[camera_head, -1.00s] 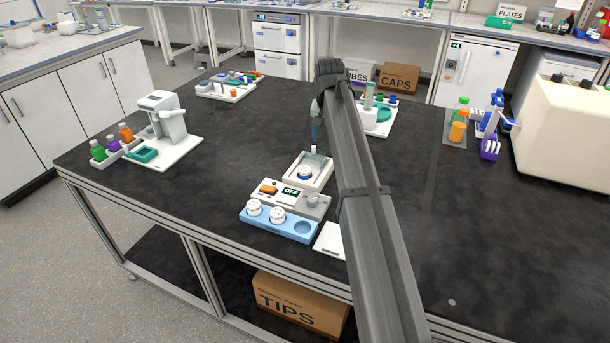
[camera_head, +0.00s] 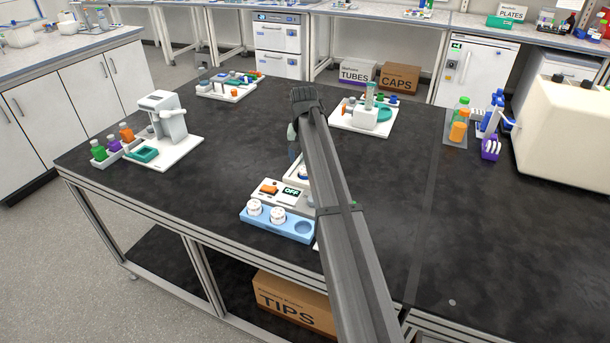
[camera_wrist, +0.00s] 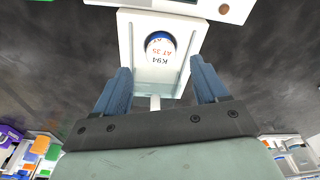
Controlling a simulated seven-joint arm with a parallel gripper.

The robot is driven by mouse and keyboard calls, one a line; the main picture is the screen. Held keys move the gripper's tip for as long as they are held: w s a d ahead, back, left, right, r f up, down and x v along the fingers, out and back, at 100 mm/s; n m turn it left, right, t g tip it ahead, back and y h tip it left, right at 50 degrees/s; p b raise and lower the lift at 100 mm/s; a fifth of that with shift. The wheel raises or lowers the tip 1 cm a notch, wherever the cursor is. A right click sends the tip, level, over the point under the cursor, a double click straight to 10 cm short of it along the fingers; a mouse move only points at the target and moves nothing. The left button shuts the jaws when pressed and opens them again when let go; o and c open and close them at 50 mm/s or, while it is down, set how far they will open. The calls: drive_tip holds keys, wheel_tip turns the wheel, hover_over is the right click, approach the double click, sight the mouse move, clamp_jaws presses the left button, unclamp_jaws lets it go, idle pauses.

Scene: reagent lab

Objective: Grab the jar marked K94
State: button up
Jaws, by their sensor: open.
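The jar marked K94 (camera_wrist: 160,47) shows in the wrist view with a white top, a blue edge and the text "K94" and "AT 35". It stands in a white tray (camera_wrist: 128,32). My gripper (camera_wrist: 163,80) is open, its two blue fingers spread toward the jar and apart from it, nothing between them. In the head view my arm hides much of the tray (camera_head: 291,172) and the jar cannot be made out there. My gripper there is mostly hidden behind the arm.
A grey device with an OFF display (camera_head: 291,191) adjoins the tray. In front is a blue rack (camera_head: 265,227) with two white-topped jars and an empty round recess. A white dispenser (camera_head: 165,115) stands left. The dark bench is clear right of my arm.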

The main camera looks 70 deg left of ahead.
sight(305, 175)
drive_tip(key=shift+w+a+f, duration=0.1)
drive_tip(key=shift+a+f, duration=0.1)
drive_tip(key=shift+f, duration=1.15)
drive_tip(key=shift+a+f, duration=0.2)
drive_tip(key=shift+f, duration=1.1)
drive_tip(key=shift+c, duration=0.5)
drive_tip(key=c, duration=1)
